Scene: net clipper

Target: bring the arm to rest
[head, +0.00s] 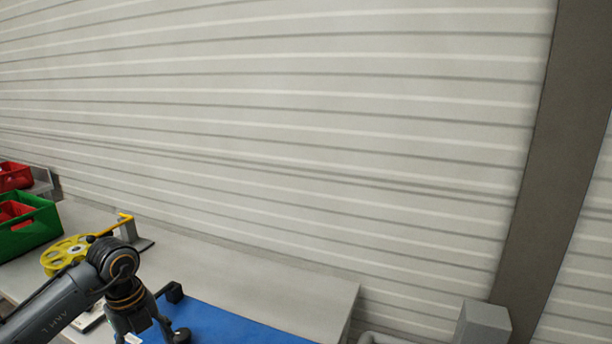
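My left arm comes in from the lower left of the head view. It reaches over the near part of the table and bends down at its dark wrist. My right arm and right gripper are not in the picture.
A grey table (283,287) runs along a ribbed wall. A blue mat (235,326) lies at its front. A yellow reel (62,254) and a green crate (30,232) with red contents stand left, a red crate (14,176) behind. A grey box (483,323) stands lower right.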

